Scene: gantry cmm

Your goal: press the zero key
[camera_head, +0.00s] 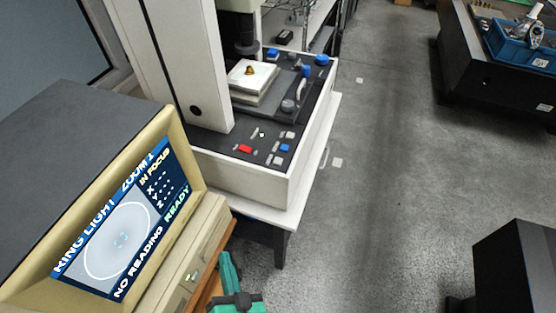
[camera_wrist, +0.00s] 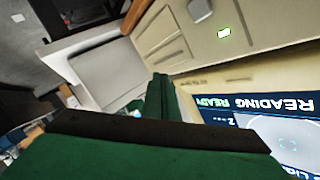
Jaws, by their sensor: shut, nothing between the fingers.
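No key's label is legible, so I cannot tell which is the zero key. The machine's front panel carries a red key (camera_head: 244,149), a blue key (camera_head: 284,148) and several pale keys. My green gripper (camera_head: 225,260) is at the bottom of the head view, right of the console. Its fingers (camera_wrist: 160,82) are shut and empty, apparently apart from the keys.
The screen (camera_head: 128,222) reads "NO READING" and "READY", with dashes for X, Y and Z. The measuring machine's white housing (camera_head: 240,178) stands behind the console. A small brass-coloured part (camera_head: 249,71) sits on its stage.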

